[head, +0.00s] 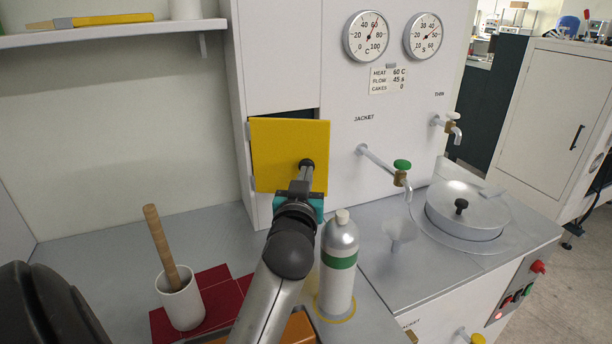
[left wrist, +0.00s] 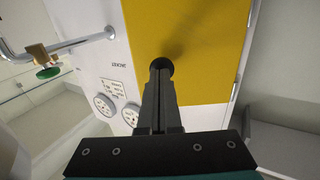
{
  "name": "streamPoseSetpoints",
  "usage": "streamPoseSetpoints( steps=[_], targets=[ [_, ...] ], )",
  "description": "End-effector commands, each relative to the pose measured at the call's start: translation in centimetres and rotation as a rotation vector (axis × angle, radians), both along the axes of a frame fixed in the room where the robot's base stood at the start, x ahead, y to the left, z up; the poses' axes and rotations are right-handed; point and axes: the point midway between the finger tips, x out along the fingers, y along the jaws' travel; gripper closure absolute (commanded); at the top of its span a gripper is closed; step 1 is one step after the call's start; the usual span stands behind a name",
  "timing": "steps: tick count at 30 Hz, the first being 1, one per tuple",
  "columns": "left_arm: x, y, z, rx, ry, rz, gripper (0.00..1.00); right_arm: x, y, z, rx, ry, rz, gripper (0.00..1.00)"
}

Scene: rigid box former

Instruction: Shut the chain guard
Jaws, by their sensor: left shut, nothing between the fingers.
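The chain guard (head: 275,150) is a yellow panel with a round black knob (head: 306,163), on the side of the white cabinet. Hinge pieces show at its left edge in the head view. A dark opening shows above its top edge, and the panel looks slightly ajar. My left gripper (head: 304,176) is shut and empty, its fingertips at the knob. In the left wrist view the shut fingers (left wrist: 160,82) point at the knob, partly covering it; whether they touch it I cannot tell. My right gripper is not in view.
A silver bottle with a green band (head: 340,262) stands close right of my left arm. A white cup with a wooden stick (head: 182,300) stands on a red mat at left. A funnel (head: 399,235), green-handled tap (head: 402,165) and lidded pan (head: 463,210) are at right.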

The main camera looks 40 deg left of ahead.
Motion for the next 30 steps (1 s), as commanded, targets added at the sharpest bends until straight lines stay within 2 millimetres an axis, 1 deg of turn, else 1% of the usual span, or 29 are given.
streamPoseSetpoints(
  steps=[4,9,14,26,29,30],
  targets=[
    [0.5,0.1,0.1,-0.002,-0.001,0.001,1.0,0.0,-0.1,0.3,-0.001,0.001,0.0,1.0],
    [2.4,0.5,0.2,-0.002,-0.002,0.001,1.0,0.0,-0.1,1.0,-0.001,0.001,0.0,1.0],
    [3.5,0.9,0.1,-0.001,-0.001,0.001,1.0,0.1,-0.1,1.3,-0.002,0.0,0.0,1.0],
    [3.6,1.0,0.0,0.0,0.0,0.0,1.0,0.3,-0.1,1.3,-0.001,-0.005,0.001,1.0],
    [3.6,1.0,0.6,0.001,-0.002,0.001,1.0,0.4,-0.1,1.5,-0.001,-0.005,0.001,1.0],
    [3.6,1.0,1.0,0.002,-0.002,0.001,1.0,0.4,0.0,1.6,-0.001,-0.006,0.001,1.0]
  ],
)
